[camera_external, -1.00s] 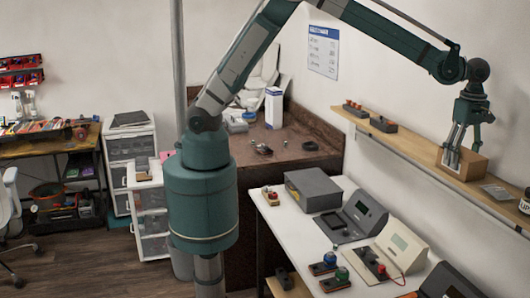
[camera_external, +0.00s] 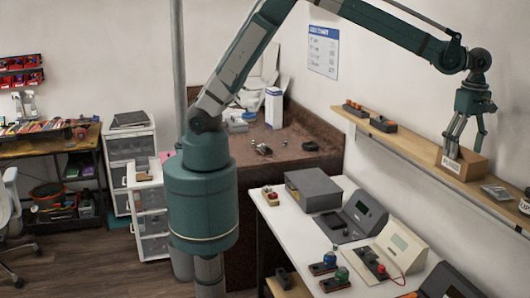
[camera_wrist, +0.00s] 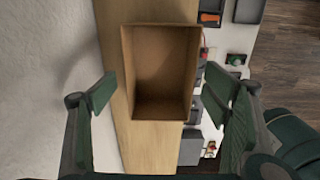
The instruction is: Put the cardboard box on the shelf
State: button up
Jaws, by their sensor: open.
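The cardboard box (camera_external: 464,165) is a small, open-topped brown box with a white label on its front. It stands upright on the wooden shelf (camera_external: 408,143) along the right wall. In the wrist view the box (camera_wrist: 160,75) looks empty and sits on the shelf (camera_wrist: 150,148) between my spread fingers, with gaps on both sides. My gripper (camera_external: 466,145) is open just above the box; in the wrist view my gripper (camera_wrist: 172,98) touches nothing that I can see.
Two small dark devices with red parts (camera_external: 383,124) lie farther left on the shelf. A clear packet (camera_external: 497,192) and a white cup (camera_external: 525,202) are to the right of the box. A white table (camera_external: 300,220) with instruments stands below the shelf.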

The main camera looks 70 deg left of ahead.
notch_tip(320, 180, up, 9)
jog(key=b, duration=0.1)
dwell(0.4)
jog(key=shift+a, duration=0.1)
dwell(0.6)
jog(key=s+a+r+m+t, duration=0.1)
jog(key=s+a+r+m, duration=0.25)
jog(key=a, duration=0.65)
jog(key=s+a+r+m+t+h, duration=0.15)
jog(key=s+a, duration=0.35)
jog(key=a, duration=0.6)
jog(key=s+a+r+m+t+y, duration=0.1)
jog(key=s+a+r+m, duration=0.25)
jog(key=a, duration=0.65)
jog(key=s+a+f+m+t, duration=0.2)
jog(key=s+a+f+m, duration=0.2)
jog(key=s+a, duration=0.7)
jog(key=s+a+f+m+t, duration=0.1)
jog(key=s+a+f+m, duration=0.4)
jog(key=s+a, duration=0.6)
notch_tip(320, 180, down, 3)
jog(key=shift+s+r+t, duration=0.15)
jog(key=shift+s+t, duration=0.2)
jog(key=shift+s, duration=0.7)
